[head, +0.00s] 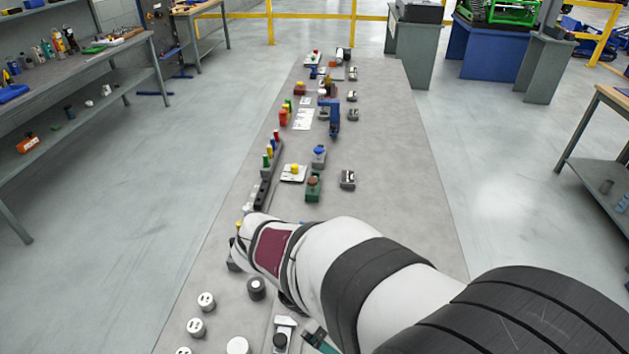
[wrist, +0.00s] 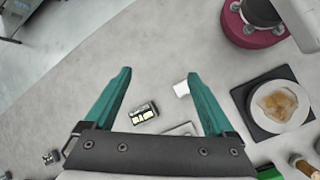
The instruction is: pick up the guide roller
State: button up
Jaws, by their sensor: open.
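I cannot tell for sure which thing is the guide roller. In the head view, a dark round roller-like piece (head: 256,288) stands on the table left of my arm, near several white round pieces (head: 197,327). My gripper (wrist: 158,73) shows in the wrist view with its two teal fingers wide apart and nothing held. Beyond and between the fingers, a small dark block with pale cells (wrist: 143,112) and a small white piece (wrist: 181,88) lie on the table below. My arm hides part of the table in the head view.
The long grey table (head: 385,150) carries rows of small parts, including a green block (head: 313,188) and a blue-topped piece (head: 319,155). Its right side is mostly clear. In the wrist view, a pale plate (wrist: 283,123) sits on a dark square at the right. A workbench (head: 85,62) stands left.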

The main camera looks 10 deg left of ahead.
jog(key=w+a+f+n+t, duration=0.1)
jog(key=a+f+n+t, duration=0.2)
jog(key=a+n, duration=0.3)
jog(key=w+a+f+n+t, duration=0.1)
jog(key=a+f+n+t, duration=0.3)
jog(key=a, duration=0.5)
jog(key=w+a+f+n+t, duration=0.2)
jog(key=a+f+n+t, duration=0.2)
jog(key=a+n, duration=0.4)
jog(key=shift+a+n+t+h, duration=0.25)
jog(key=shift+n+t+h, duration=0.05)
jog(key=x, duration=1.5)
jog(key=shift+d+f, duration=0.15)
jog(key=shift+d, duration=0.15)
grip_shut()
